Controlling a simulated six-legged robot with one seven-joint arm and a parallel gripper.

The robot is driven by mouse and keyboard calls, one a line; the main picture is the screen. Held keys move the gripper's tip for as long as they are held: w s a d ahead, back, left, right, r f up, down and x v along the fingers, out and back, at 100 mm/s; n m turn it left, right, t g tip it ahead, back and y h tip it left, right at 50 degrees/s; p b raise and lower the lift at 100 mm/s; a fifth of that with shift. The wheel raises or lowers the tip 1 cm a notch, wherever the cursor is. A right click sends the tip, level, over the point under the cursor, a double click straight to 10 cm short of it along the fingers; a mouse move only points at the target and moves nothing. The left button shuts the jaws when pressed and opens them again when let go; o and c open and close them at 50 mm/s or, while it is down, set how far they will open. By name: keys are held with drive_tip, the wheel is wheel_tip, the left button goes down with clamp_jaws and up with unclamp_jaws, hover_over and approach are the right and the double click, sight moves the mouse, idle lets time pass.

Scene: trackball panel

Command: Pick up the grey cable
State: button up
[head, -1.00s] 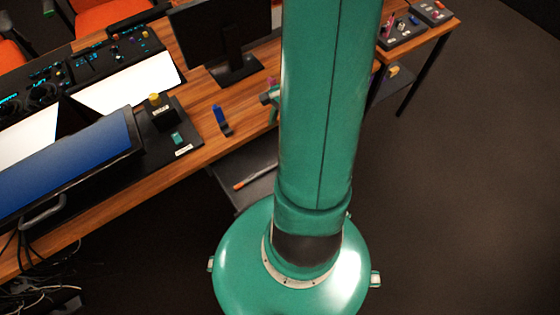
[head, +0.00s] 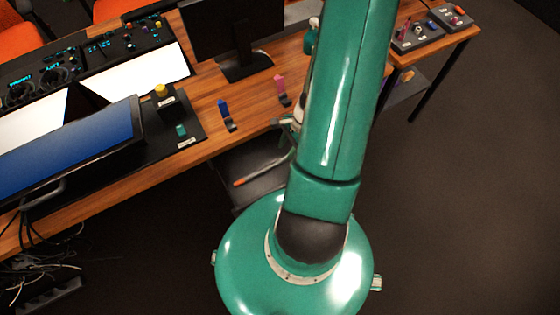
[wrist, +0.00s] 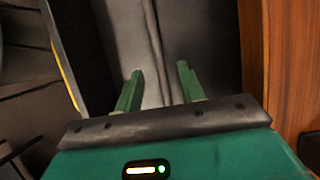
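My gripper (wrist: 160,72) is open in the wrist view, its two green fingers apart with nothing clearly held between them. A thin grey line (wrist: 154,45) runs lengthwise over a dark grey surface between and beyond the fingers; I cannot tell whether it is the grey cable or a seam. In the head view my arm hides most of the gripper. A long thin piece (head: 262,171), orange at one end and greyish at the other, lies on a dark shelf (head: 225,165) below the desk edge. Tangled cables (head: 45,275) lie at the lower left, grey and dark.
The wooden desk (head: 225,95) carries a blue upright item (head: 223,112), a pink one (head: 281,88), monitors and control panels (head: 425,35). In the wrist view a wooden edge (wrist: 290,60) stands close at the right. The floor (head: 470,190) at the right is clear.

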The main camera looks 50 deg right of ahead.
sight(280, 161)
drive_tip(key=shift+x, duration=2.7)
drive_tip(key=shift+s, duration=0.15)
clamp_jaws()
